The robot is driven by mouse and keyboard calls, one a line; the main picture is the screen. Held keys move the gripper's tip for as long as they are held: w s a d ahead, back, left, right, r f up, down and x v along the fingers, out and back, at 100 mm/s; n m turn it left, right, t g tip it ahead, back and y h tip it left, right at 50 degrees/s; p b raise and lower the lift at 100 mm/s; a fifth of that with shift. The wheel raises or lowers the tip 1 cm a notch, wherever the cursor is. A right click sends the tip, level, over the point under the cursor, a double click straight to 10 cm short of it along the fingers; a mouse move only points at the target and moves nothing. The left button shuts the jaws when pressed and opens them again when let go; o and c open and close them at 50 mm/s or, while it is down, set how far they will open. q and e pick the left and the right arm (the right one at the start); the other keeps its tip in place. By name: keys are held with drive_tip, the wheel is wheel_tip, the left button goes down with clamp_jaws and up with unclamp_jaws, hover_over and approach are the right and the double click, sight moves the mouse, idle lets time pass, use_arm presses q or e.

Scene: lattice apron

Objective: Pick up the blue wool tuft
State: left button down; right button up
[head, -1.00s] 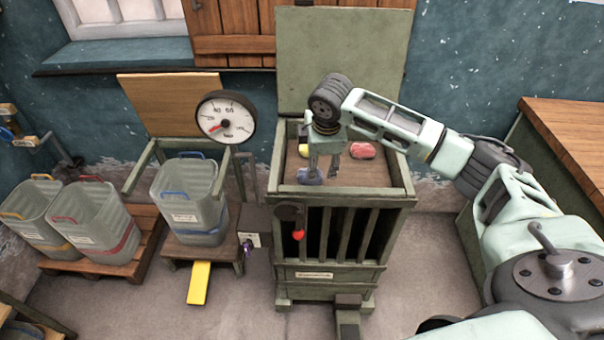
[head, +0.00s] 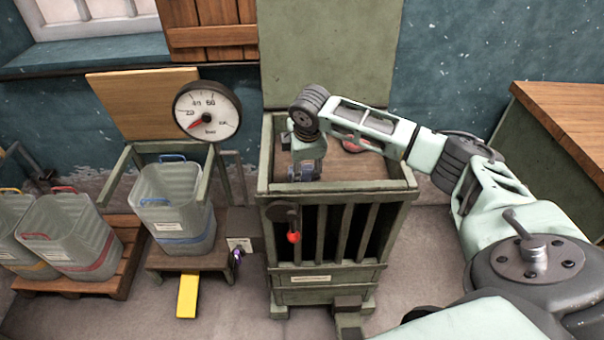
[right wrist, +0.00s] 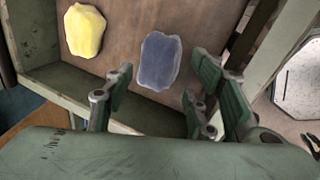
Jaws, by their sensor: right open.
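The blue wool tuft (right wrist: 159,60) lies on the brown floor of the green slatted crate, near the crate wall, in the right wrist view. My right gripper (right wrist: 160,92) is open and empty, its fingers apart on the near side of the tuft, one towards each side of it. In the head view my right gripper (head: 305,172) points down into the left part of the crate top and mostly hides the blue tuft. My left gripper is not in view.
A yellow tuft (right wrist: 84,30) lies left of the blue one; a red tuft (head: 354,146) lies farther back, partly behind my arm. The crate's raised rim (head: 345,187) surrounds them. A dial gauge (head: 207,110) and clear bins (head: 172,205) stand to the left.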

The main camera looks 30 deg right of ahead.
sight(303, 170)
drive_tip(key=x, duration=0.4)
drive_tip(key=shift+d+f, duration=0.1)
drive_tip(key=shift+c, duration=0.5)
drive_tip(key=c, duration=0.6)
drive_tip(key=shift+o, duration=0.2)
